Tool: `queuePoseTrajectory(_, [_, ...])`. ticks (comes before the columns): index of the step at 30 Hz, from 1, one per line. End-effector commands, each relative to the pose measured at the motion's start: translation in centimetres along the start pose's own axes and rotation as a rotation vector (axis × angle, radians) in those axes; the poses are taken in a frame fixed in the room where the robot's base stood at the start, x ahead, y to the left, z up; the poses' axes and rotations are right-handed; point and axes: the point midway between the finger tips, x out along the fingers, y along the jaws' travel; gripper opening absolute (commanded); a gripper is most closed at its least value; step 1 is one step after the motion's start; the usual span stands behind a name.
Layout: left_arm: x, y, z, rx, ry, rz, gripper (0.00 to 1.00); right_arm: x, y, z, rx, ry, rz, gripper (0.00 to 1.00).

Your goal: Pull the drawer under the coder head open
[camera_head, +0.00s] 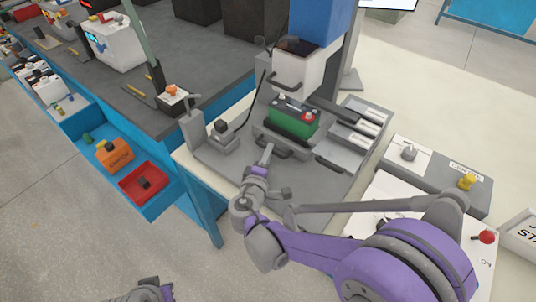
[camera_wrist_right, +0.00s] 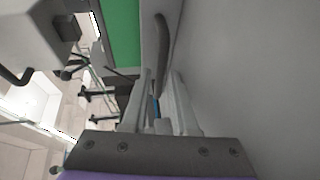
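The coder head (camera_head: 298,78) is a white box on a blue column at the back of the grey machine. Below it, a green battery (camera_head: 291,121) with a dark and a red terminal sits in the grey drawer (camera_head: 258,130). The drawer's dark bar handle (camera_head: 272,152) faces me; it also shows in the right wrist view (camera_wrist_right: 162,38). My right gripper (camera_head: 268,152) is at the handle in the head view. In the wrist view its fingers (camera_wrist_right: 158,75) are apart, with the handle just ahead; I see no grip. My left gripper (camera_head: 152,291) shows only partly at the bottom edge.
A small device with a lever (camera_head: 222,137) stands left of the drawer. Grey slots with white pieces (camera_head: 367,123) lie right. Red (camera_head: 143,183) and orange (camera_head: 115,153) bins sit on the blue shelf at left.

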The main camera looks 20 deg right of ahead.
Motion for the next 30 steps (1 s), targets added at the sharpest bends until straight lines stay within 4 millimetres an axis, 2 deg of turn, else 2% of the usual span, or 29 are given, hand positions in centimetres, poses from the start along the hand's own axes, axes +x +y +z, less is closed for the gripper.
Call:
queuePoseTrajectory(6, [-0.01, 0.0, 0.0, 0.0, 0.0, 0.0, 0.0, 0.01, 0.01, 0.01, 0.0, 0.0, 0.0, 0.25])
queuePoseTrajectory(10, [-0.01, 0.0, 0.0, 0.0, 0.0, 0.0, 0.0, 0.0, 0.01, 0.02, 0.0, 0.0, 0.0, 0.02])
queuePoseTrajectory(11, [0.0, 0.0, 0.0, 0.0, 0.0, 0.0, 0.0, -0.01, 0.01, 0.02, 0.0, 0.0, 0.0, 0.0])
queuePoseTrajectory(30, [0.0, 0.0, 0.0, 0.0, 0.0, 0.0, 0.0, -0.03, 0.0, 0.03, 0.0, 0.0, 0.0, 0.0])
